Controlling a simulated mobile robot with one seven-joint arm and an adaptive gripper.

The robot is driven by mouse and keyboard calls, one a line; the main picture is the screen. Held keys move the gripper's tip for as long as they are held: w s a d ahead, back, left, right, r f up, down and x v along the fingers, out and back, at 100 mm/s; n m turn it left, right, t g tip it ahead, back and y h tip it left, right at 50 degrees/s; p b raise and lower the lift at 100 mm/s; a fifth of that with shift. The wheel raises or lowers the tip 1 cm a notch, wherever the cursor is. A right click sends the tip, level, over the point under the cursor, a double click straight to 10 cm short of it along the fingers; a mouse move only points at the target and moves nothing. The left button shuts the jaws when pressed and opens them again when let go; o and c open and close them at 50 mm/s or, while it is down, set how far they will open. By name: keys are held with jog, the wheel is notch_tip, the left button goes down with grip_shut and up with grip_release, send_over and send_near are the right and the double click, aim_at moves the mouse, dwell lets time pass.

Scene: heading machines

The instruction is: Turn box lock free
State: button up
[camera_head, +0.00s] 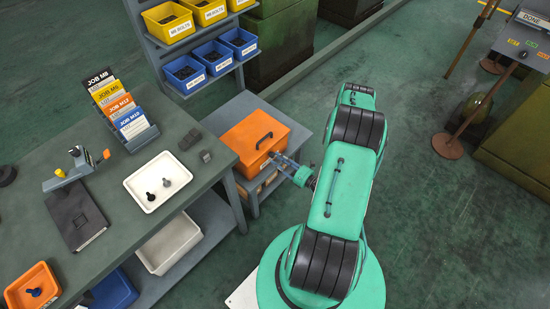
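The orange box (252,132) with a dark handle on its lid stands on a low grey stand beside the workbench. Its lid looks closed. My gripper (272,158) is at the box's right front side, close to where a lock would sit. The fingers reach toward the box face, and I cannot tell whether they touch it. The lock itself is hidden or too small to make out behind the fingers. I cannot tell whether the fingers are open or shut on something.
A rack of yellow and blue bins (197,70) stands behind.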

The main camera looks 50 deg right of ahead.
aim_at(272, 155)
jog(key=shift+w+a, duration=0.1)
jog(key=shift+w, duration=1.25)
grip_shut()
